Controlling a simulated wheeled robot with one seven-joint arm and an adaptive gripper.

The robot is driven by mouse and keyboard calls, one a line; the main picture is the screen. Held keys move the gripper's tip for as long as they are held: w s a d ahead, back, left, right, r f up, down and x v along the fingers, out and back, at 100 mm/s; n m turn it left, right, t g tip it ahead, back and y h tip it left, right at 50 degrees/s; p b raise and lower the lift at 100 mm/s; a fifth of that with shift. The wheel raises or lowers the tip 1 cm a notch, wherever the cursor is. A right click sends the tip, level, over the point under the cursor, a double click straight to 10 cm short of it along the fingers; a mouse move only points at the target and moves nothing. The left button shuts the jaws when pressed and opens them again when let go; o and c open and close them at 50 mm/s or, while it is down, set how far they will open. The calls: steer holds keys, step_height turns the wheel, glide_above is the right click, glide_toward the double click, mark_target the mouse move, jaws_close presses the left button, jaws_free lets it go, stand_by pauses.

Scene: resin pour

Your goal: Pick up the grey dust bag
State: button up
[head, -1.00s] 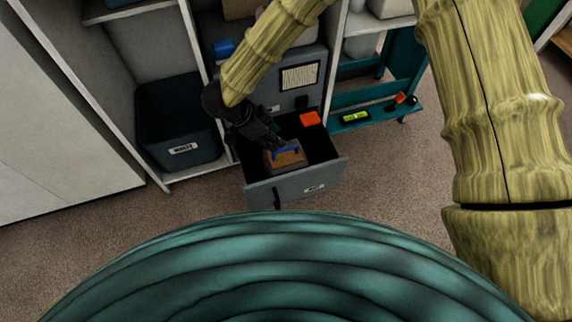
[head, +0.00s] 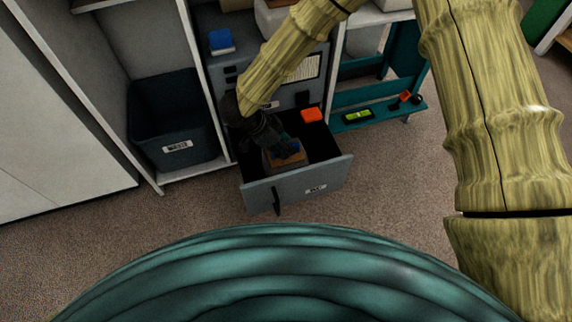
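A grey block-like bag (head: 291,160) with a brown front face and a blue handle-like strip sits in the open drawer (head: 325,178); I take it for the dust bag. My gripper (head: 287,150) is dark and reaches down into the drawer from the upper left. Its fingertips are at the blue strip and cover much of it and the bag's upper part. The fingers are small and dark here, so I cannot tell whether they are closed on it. The bag appears to rest in the drawer.
An orange item (head: 311,115) lies at the drawer's back right. A dark bin labelled waste (head: 176,146) stands on the left shelf. A blue item (head: 221,41) is above. A teal rack (head: 378,115) with a green level (head: 357,117) is at right.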

steer(key=shift+w+d+f, duration=0.1)
steer(key=shift+d+f, duration=0.25)
steer(key=shift+f, duration=0.3)
steer(key=shift+c, duration=0.3)
jaws_close()
steer(key=shift+r, duration=0.3)
